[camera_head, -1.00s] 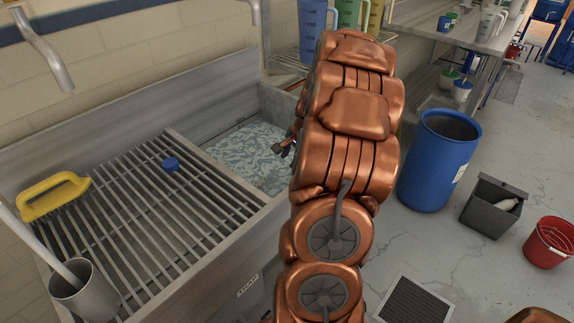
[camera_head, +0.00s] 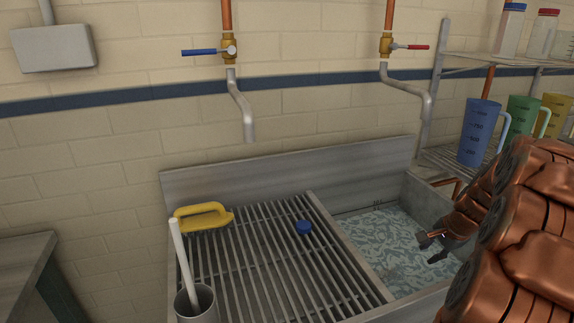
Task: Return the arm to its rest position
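My copper-coloured arm (camera_head: 530,235) is folded at the right side of the head view, and the picture edge cuts part of it off. My gripper (camera_head: 428,251) points left and down from the arm, over the water-filled basin of the sink (camera_head: 385,238). Its two dark fingertips look apart, with nothing visible between them. The wrist behind it is partly covered by the larger arm links.
Taps with blue (camera_head: 202,52) and red (camera_head: 408,46) levers hang above. Measuring jugs (camera_head: 480,131) stand on a shelf behind the arm.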

